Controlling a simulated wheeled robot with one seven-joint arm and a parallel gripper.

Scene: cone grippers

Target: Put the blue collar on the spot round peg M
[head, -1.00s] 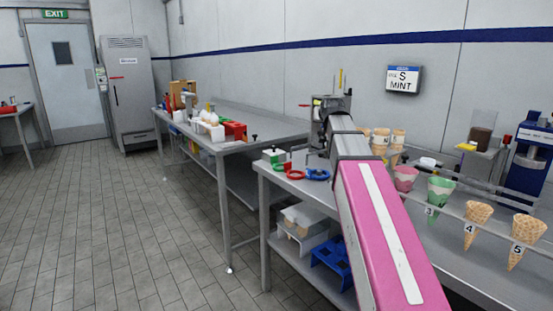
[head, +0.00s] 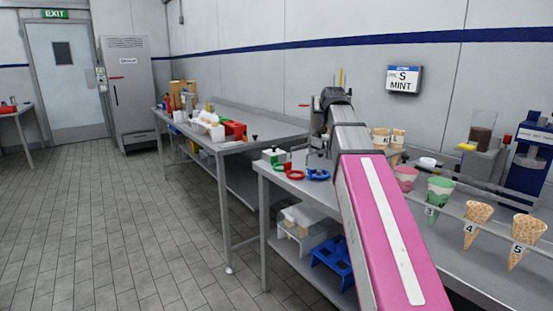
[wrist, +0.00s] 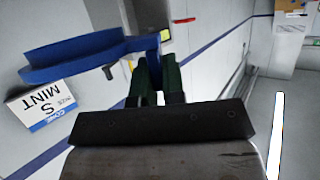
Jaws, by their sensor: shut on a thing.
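In the wrist view my gripper (wrist: 158,70) has its dark green fingers shut on the tab of a blue collar (wrist: 72,52). The collar is a blue ring seen nearly edge-on, sticking out to the left of the fingers, held up in the air with the wall behind it. In the head view my gripper and the held collar are hidden behind my pink and grey arm. I cannot make out the spot round peg M in either view.
On the near bench a green ring (head: 281,168), a red ring (head: 295,174) and another blue ring (head: 318,175) lie left of my arm. Cones in a clear rack (head: 478,211) stand to the right. A wall sign (head: 404,79) reads S MINT. The floor is clear.

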